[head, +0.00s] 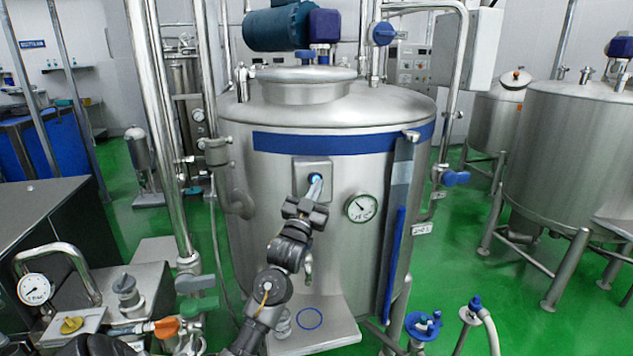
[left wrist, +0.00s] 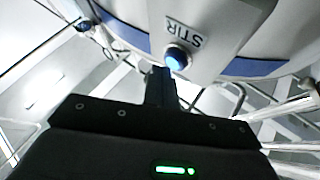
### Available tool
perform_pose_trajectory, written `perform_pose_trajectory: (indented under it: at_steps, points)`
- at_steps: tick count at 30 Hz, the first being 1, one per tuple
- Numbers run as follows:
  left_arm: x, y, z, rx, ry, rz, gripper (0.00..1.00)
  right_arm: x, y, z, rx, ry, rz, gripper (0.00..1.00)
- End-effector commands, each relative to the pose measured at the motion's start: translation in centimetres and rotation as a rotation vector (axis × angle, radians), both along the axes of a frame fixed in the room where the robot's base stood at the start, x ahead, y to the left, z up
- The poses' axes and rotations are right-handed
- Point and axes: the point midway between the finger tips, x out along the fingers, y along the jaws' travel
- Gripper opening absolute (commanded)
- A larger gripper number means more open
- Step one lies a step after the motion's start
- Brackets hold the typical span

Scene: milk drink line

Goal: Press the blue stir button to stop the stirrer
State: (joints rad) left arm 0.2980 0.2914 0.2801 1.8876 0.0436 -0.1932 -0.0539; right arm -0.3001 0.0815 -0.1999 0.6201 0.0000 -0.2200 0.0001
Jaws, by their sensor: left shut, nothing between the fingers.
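The blue stir button (head: 316,177) sits on a small metal box on the front of the steel tank (head: 285,215), under the tank's blue band. In the left wrist view the button (left wrist: 177,58) is lit blue, beside the letters STIR. My left gripper (head: 314,190) is shut and empty, its fingertips at the lower edge of the button in the head view. In the left wrist view the fingertips (left wrist: 160,72) are very close to the button; I cannot tell whether they touch it. My right gripper is not in view.
A round gauge (head: 361,207) is on the tank right of the button box. A metal shelf (head: 335,331) with a blue ring (head: 309,318) and a clear glass (head: 281,325) is below. Pipes and valves stand at the left. A blue motor (head: 280,27) is on top.

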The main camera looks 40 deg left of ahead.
Motion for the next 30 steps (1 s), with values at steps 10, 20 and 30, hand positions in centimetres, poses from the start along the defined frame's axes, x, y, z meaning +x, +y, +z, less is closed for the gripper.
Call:
perform_pose_trajectory:
  at_steps: [10, 20, 30]
  points:
    - [0.03, 0.04, 0.02, 0.0, -0.001, 0.0, 0.0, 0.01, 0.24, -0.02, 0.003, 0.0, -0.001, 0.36]
    - [0.23, 0.32, 0.02, 0.0, -0.001, 0.0, 0.0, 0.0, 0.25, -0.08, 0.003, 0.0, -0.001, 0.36]
    - [0.48, 0.68, 0.01, 0.001, -0.001, 0.0, 0.0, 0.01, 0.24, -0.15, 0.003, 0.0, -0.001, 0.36]
